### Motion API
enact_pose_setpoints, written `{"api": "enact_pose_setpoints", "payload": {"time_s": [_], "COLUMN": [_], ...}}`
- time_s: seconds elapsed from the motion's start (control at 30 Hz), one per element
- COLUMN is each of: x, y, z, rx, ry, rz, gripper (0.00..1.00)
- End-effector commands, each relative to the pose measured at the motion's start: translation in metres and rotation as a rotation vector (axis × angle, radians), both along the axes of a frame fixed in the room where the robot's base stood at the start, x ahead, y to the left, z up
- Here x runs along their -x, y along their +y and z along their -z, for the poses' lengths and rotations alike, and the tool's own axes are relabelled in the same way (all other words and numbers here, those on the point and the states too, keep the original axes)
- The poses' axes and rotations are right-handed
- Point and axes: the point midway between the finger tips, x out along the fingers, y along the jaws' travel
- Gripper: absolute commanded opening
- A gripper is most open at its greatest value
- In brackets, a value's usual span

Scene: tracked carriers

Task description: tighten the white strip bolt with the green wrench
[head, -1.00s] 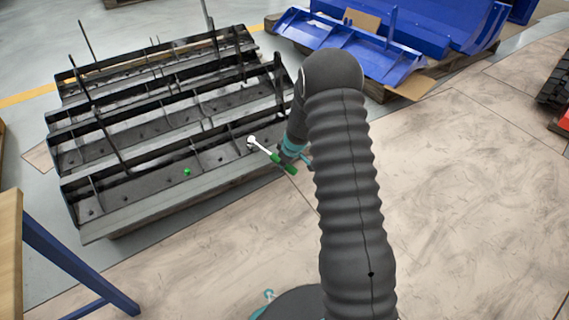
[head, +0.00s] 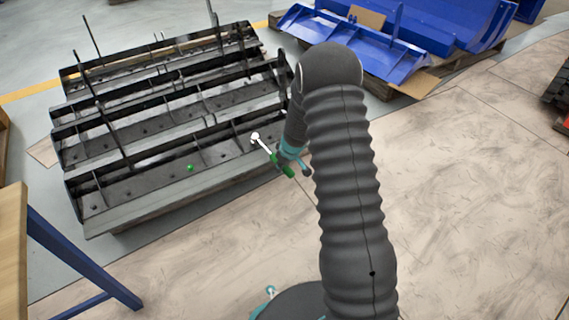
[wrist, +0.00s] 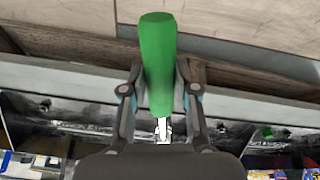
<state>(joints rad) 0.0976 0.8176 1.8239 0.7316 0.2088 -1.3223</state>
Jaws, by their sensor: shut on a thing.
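The green wrench has a green handle (head: 283,166) and a pale shaft ending in a white head (head: 255,137). The head is over the front strip of the black steel carrier (head: 150,207), near its right end. My gripper (head: 282,158) is shut on the green handle, just off the carrier's right front side. In the wrist view, the handle (wrist: 158,62) stands between both fingers of my gripper (wrist: 160,100), with the thin shaft beyond. I cannot make out the white strip bolt apart from the white wrench head, nor whether the head sits on it.
A green bolt (head: 190,168) stands on the front strip, left of the wrench. Upright ribs and rods rise from the carrier. Blue steel parts (head: 370,50) lie on a pallet behind. A workbench (head: 12,255) stands at front left.

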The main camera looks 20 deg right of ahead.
Motion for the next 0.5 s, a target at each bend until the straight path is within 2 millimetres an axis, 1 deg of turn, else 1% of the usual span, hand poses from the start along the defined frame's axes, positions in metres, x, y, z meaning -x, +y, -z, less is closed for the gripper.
{"api": "enact_pose_setpoints", "payload": {"time_s": [0.5], "x": [0.0023], "y": [0.0053], "z": [-0.0005], "rx": [-0.012], "ry": [0.002], "rz": [0.034], "gripper": [0.0]}}
